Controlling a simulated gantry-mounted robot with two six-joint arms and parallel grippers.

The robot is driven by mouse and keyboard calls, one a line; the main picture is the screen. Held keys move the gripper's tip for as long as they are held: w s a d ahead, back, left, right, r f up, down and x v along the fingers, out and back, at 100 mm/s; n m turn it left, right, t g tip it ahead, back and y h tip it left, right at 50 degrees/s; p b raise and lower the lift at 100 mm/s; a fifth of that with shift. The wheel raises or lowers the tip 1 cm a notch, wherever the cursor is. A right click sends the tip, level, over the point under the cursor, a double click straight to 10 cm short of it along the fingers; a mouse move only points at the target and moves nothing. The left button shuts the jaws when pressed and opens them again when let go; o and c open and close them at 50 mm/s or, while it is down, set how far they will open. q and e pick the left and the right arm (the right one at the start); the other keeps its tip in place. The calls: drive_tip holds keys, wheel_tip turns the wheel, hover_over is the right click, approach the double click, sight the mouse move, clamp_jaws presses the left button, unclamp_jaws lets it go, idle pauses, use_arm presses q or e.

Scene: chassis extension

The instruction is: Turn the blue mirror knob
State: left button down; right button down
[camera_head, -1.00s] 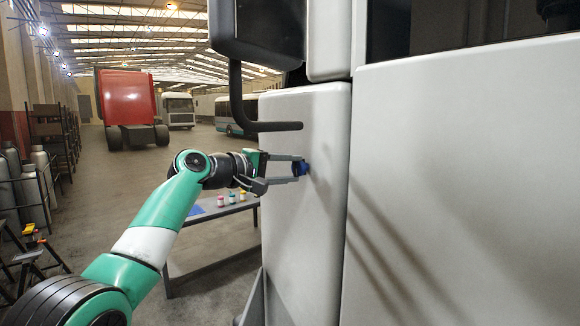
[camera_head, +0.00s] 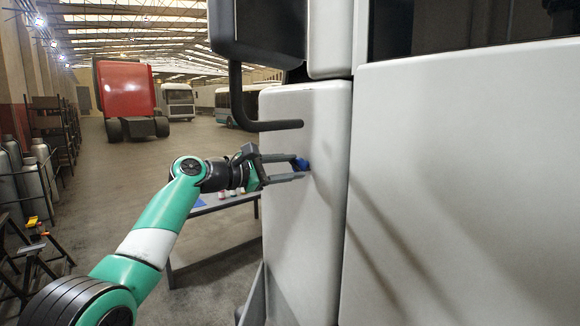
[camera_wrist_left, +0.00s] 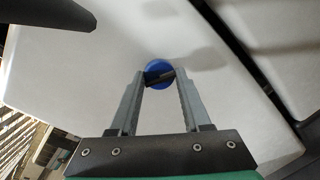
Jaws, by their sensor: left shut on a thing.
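The blue mirror knob (camera_head: 301,164) sits on the pale grey cab panel (camera_head: 300,230), below the black mirror arm. My left gripper (camera_head: 298,168) reaches it from the left and is shut on it, one finger above and one below. In the left wrist view the knob (camera_wrist_left: 159,74) shows as a blue disc with a dark bar across it, between the fingertips of my left gripper (camera_wrist_left: 160,80). The fingertips hide parts of the knob's sides. My right gripper is not in view.
The black mirror (camera_head: 258,28) and its bent arm (camera_head: 238,105) hang just above my left gripper. A low table (camera_head: 215,205) with small jars stands behind my left arm. A red truck (camera_head: 127,92) is far back.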

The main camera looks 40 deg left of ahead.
use_arm(q)
drive_tip(key=shift+n, duration=0.5)
drive_tip(key=shift+c, duration=1.8)
unclamp_jaws()
